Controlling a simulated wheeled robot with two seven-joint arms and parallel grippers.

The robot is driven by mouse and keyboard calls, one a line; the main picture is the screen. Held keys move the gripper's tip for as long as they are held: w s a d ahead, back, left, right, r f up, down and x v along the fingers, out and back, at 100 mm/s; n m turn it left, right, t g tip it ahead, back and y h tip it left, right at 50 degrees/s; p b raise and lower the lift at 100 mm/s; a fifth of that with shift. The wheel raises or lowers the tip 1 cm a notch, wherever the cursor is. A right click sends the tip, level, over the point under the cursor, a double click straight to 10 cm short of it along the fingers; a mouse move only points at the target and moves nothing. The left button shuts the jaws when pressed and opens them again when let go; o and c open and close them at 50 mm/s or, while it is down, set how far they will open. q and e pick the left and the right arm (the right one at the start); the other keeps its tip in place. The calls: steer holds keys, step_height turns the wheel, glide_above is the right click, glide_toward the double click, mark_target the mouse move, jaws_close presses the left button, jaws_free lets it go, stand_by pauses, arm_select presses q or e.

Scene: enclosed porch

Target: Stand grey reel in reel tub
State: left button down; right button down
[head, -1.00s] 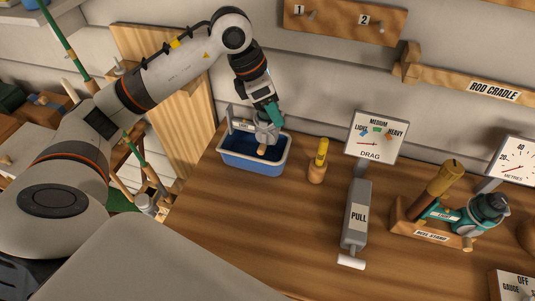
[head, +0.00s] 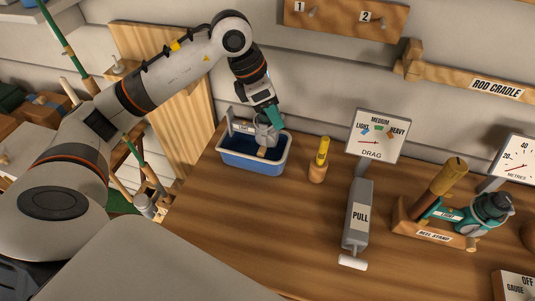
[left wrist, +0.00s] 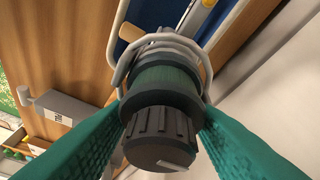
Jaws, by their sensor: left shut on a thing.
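The grey reel (head: 265,135) is in my left gripper (head: 272,120), over the back right part of the reel tub. The reel tub (head: 250,167) is a blue tub with a pale rim, at the left of the bench. The reel's lower part, with a tan knob, overlaps the tub's opening; I cannot tell whether it touches the floor. In the left wrist view, the teal fingers close on both sides of the reel (left wrist: 160,85), with its ribbed dark cap toward the camera. Part of the blue tub (left wrist: 155,14) shows beyond it. My right gripper is out of view.
A yellow-topped wooden peg (head: 319,160) stands right of the tub. Farther right are the drag sign (head: 376,136), the grey pull lever (head: 358,215) and the reel stand (head: 430,233) with a teal reel. The wall rises close behind the tub. The bench front is clear.

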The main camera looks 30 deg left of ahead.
arm_select(q)
steer(key=shift+f+b, duration=2)
steer(key=shift+f, duration=0.3)
stand_by(0.7)
steer(key=c, duration=0.7)
jaws_free()
steer(key=shift+o, duration=0.4)
steer(key=o, duration=0.6)
steer(key=shift+r, duration=0.1)
steer(key=shift+d+p+v, duration=0.15)
steer(key=shift+p+v, duration=0.8)
steer(key=shift+v, duration=0.7)
steer(key=shift+d+p+v, duration=0.1)
steer(key=shift+p+v, duration=0.8)
steer(key=shift+v, duration=0.7)
steer(key=shift+w+r, duration=0.1)
steer(key=shift+r, duration=0.15)
